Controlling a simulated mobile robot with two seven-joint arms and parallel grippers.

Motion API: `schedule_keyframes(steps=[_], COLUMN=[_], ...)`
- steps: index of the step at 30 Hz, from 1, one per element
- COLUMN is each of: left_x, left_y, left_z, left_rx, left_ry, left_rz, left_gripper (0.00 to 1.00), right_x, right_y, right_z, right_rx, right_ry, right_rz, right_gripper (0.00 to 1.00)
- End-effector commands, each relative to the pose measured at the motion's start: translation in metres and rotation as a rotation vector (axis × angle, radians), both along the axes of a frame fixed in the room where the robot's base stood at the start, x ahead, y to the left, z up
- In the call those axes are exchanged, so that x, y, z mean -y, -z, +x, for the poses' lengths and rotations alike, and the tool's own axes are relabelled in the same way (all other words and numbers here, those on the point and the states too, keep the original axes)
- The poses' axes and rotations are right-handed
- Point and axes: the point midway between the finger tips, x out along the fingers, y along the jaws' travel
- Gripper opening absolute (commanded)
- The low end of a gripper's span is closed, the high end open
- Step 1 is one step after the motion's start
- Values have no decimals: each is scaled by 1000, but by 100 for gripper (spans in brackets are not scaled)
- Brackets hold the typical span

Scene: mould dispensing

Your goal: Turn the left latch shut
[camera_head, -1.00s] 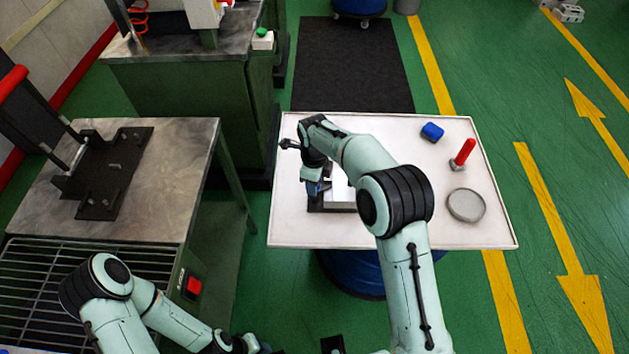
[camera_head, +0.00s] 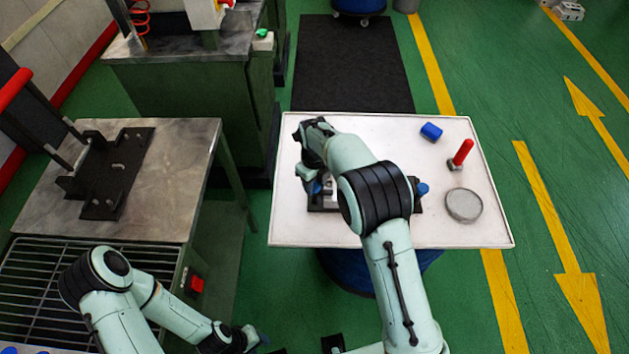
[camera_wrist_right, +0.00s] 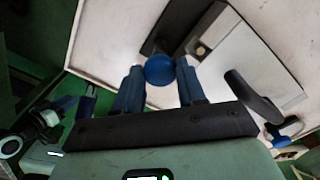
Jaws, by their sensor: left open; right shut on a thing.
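The mould (camera_head: 322,208) is a dark frame with a pale plate, on the white table under my right arm, which hides much of it. Its left latch has a round blue knob, seen in the right wrist view (camera_wrist_right: 160,70). My right gripper (camera_wrist_right: 160,82) has its blue fingers closed on either side of that knob. In the head view my right gripper (camera_head: 314,187) is at the mould's left end, partly hidden by its own wrist. A second blue knob (camera_head: 422,188) shows at the mould's right end. My left gripper (camera_head: 257,338) is open and empty, low in the head view.
The white table (camera_head: 350,235) also holds a blue block (camera_head: 431,131), a red-handled tool (camera_head: 461,153) and a round grey dish (camera_head: 464,205), all right of my arm. A steel bench (camera_head: 180,190) with a black fixture (camera_head: 112,175) stands at left.

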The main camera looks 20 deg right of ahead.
Motion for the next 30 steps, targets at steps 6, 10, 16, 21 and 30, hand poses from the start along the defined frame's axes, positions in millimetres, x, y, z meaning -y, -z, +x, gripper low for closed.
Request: schedule_keyframes(steps=[6,10,16,21,30], left_x=[0,0,0,0,0], left_y=[0,0,0,0,-5], left_z=[0,0,0,0,4], left_rx=[0,0,0,0,4], left_ry=[0,0,0,0,0], left_rz=[0,0,0,0,0], left_gripper=[43,43,43,43,43], right_x=[0,0,0,0,-1], right_y=[0,0,0,-1,-49], right_z=[1,1,0,0,2], right_rx=[3,3,2,2,7], right_ry=[3,2,1,1,-1], right_rz=[1,1,1,0,2], right_gripper=[9,50,65,65,65])
